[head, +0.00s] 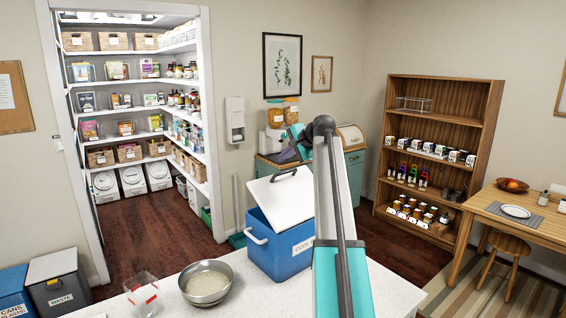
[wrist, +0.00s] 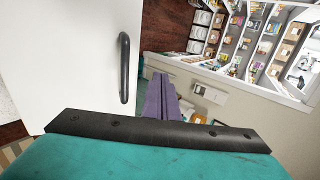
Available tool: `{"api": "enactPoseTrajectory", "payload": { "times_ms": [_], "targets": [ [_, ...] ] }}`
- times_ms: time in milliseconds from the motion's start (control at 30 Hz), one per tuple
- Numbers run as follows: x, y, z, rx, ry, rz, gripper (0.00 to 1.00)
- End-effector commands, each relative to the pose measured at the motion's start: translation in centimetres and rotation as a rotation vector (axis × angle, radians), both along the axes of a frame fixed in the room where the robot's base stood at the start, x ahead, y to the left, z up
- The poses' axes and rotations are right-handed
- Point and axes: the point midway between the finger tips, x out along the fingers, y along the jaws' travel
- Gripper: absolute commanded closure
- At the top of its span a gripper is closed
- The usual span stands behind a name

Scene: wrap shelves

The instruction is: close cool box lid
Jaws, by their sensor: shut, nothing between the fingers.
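The blue cool box (head: 278,252) stands on the white counter. Its white lid (head: 282,200) is raised and tilted open, with a dark handle (head: 284,174) near its far top edge. My gripper (head: 286,155), with purple fingers, is just above and behind that raised edge in the head view. In the wrist view the shut, empty fingers (wrist: 160,80) are to the right of the lid (wrist: 60,70) and its black handle (wrist: 124,68), apart from the handle. Whether the fingers touch the lid cannot be told. My arm hides the box's right side.
A metal bowl (head: 208,284) and a clear container with red marks (head: 142,294) stand on the counter left of the box. A teal cabinet (head: 354,178) stands behind. Pantry shelves (head: 128,80) are at the left, a wooden shelf (head: 440,90) at the right.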

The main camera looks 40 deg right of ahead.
Motion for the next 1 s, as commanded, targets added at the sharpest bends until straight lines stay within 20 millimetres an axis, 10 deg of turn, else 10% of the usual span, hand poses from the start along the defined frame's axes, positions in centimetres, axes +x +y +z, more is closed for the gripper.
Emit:
{"api": "enactPoseTrajectory", "payload": {
  "times_ms": [600,1000],
  "targets": [
    [-0.6,0.0,7.4,-0.001,-0.001,0.001,1.00],
    [-0.8,0.2,8.8,0.000,0.001,0.001,1.00]
  ]
}}
